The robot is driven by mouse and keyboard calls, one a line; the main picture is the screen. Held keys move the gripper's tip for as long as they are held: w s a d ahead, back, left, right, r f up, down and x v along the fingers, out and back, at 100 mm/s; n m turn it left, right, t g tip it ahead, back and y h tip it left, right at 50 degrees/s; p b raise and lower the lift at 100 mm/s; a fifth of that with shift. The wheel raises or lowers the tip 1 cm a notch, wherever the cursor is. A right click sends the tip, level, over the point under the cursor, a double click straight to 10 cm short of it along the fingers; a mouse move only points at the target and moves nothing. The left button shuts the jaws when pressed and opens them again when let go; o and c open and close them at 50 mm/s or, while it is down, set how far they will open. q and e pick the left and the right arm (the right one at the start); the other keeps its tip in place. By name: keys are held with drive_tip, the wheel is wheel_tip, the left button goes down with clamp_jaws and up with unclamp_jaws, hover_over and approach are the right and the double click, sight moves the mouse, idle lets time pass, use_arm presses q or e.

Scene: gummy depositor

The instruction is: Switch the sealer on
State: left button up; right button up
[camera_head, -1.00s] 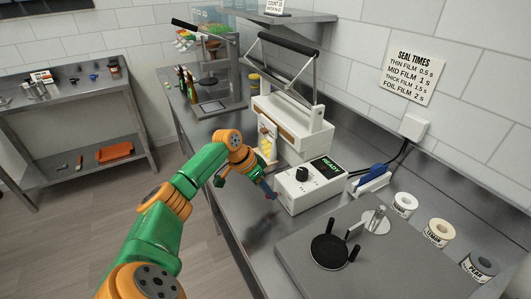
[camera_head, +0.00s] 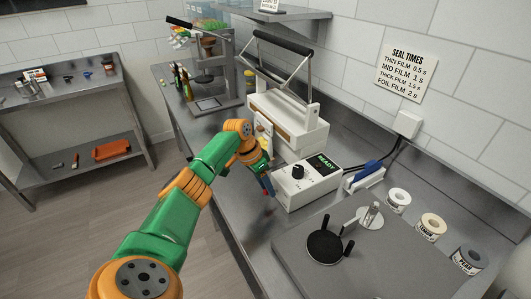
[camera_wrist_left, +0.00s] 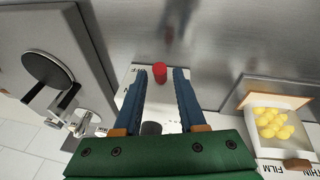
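The sealer is a white machine (camera_head: 290,128) with a raised black handle bar. Its white control box (camera_head: 305,191) has a black knob (camera_head: 298,171) and a display (camera_head: 323,163) reading READY in green. A red button (camera_wrist_left: 160,70) shows in the left wrist view at the box's edge, between and just beyond my fingertips. My left gripper (camera_head: 267,186) is beside the control box's left side, pointing down. In the left wrist view my left gripper (camera_wrist_left: 162,76) is open, with nothing between its blue fingers; contact with the button cannot be told. My right gripper is not in view.
A grey plate with a round black pad (camera_head: 325,246) lies at the front right. Several labelled rolls (camera_head: 432,227) stand along its right. A blue-handled tool (camera_head: 366,172) rests behind the box. An open carton of yellow gummies (camera_wrist_left: 273,121) is near the gripper.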

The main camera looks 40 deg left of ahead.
use_arm(q)
drive_tip(key=shift+o, duration=0.3)
drive_tip(key=b+v, duration=0.1)
drive_tip(key=v, duration=0.6)
